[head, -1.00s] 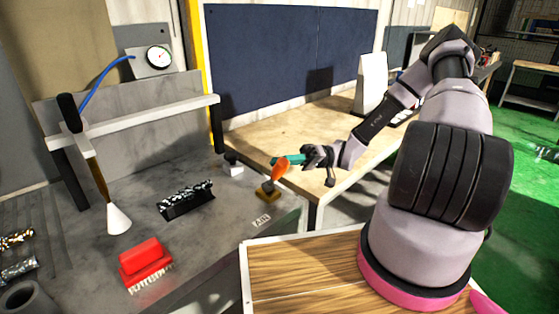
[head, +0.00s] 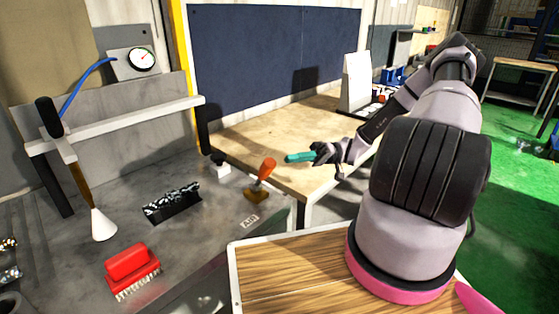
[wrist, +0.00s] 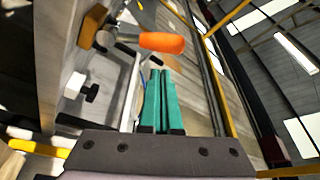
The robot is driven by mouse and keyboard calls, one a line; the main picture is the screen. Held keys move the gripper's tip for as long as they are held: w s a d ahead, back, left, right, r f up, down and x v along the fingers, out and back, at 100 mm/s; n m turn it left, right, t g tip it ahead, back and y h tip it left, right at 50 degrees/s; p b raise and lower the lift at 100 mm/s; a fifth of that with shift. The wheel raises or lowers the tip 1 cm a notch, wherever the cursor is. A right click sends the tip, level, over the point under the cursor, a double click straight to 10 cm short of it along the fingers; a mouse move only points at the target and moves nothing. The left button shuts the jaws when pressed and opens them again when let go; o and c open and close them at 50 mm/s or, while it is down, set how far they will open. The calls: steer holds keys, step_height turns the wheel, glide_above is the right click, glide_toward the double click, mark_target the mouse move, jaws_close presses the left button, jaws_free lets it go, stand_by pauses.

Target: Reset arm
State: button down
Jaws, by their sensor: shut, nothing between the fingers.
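My gripper (head: 287,158) has teal fingers, which are closed together with nothing between them. In the head view it is above the near left part of the wooden bench, just right of the orange-handled lever and apart from it. In the wrist view my gripper (wrist: 160,75) points away from the camera with its two fingers side by side. The orange lever (head: 267,168) stands tilted on a small yellow-brown base at the grey table's right edge. The lever's orange handle (wrist: 162,42) shows beyond the fingertips in the wrist view.
The grey metal table (head: 190,235) holds a red brush (head: 130,268), a dark block with a speckled top (head: 172,203), a white cone nozzle (head: 103,225) and a small black-knobbed switch (head: 220,164). A gauge (head: 141,59) is behind. The wooden bench (head: 265,130) is mostly clear.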

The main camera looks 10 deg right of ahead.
steer(key=shift+v, duration=1)
